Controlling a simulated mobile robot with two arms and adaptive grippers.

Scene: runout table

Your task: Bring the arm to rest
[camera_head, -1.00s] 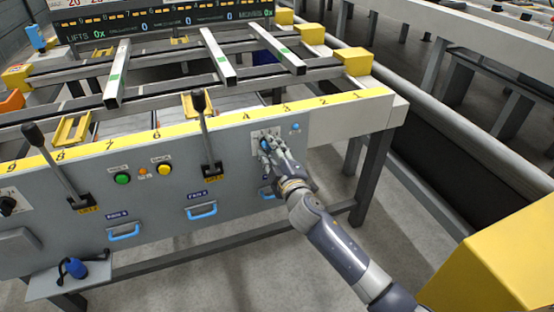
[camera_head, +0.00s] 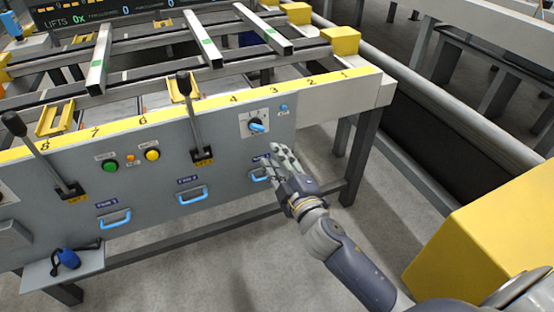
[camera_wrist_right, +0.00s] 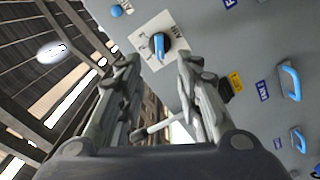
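My right gripper (camera_head: 281,157) is in front of the grey control panel, below and to the right of the blue rotary knob (camera_head: 257,126) on its white plate. The fingers stand apart with nothing between them and do not touch the knob. In the right wrist view, my right gripper (camera_wrist_right: 156,72) shows two spread fingers, with the blue knob (camera_wrist_right: 159,47) beyond the tips. The gripper partly covers a blue drawer handle (camera_head: 258,176) in the head view. My left gripper is not in view.
The panel (camera_head: 225,150) also carries black levers (camera_head: 196,130), a green button (camera_head: 111,167), a yellow button (camera_head: 152,155) and blue handles. A yellow block (camera_head: 480,235) stands close to my right arm. Bare floor (camera_head: 240,255) lies below the table.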

